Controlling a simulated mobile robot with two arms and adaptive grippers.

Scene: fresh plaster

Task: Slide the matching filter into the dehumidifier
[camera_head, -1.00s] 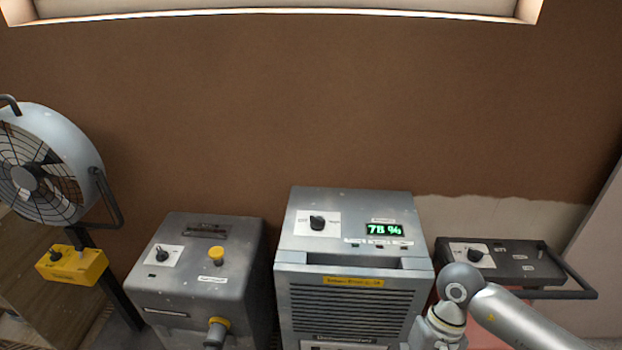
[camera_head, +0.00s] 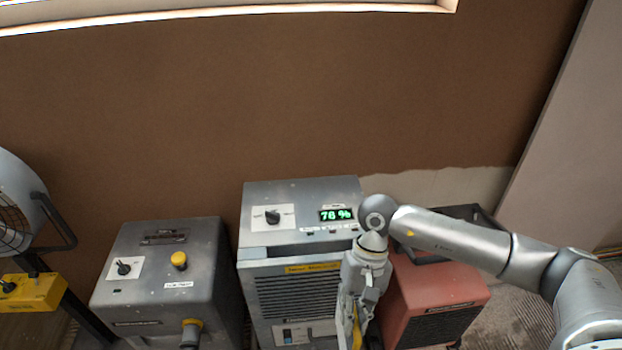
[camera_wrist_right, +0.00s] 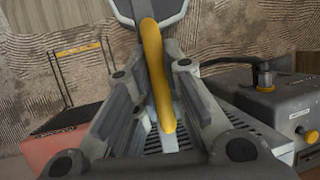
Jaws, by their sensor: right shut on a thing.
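The grey dehumidifier (camera_head: 300,262) stands upright in the middle, with a dial and a green 78 % display on top and a louvred front. My right gripper (camera_head: 352,335) points down at the right side of its front. It is shut on a yellow bar (camera_head: 357,332), which also shows between the fingers in the right wrist view (camera_wrist_right: 155,75). A grey frame (camera_wrist_right: 150,8) shows at the bar's far end. Whether this is the filter, and whether it touches the dehumidifier, I cannot tell. The filter slot is not clearly visible. My left gripper is out of view.
A dark grey machine (camera_head: 165,270) with yellow knobs stands left of the dehumidifier. A red heater-like unit (camera_head: 435,300) with a dark top stands close on the right. A fan (camera_head: 15,205) and yellow box (camera_head: 32,292) are at far left. The brown wall is behind.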

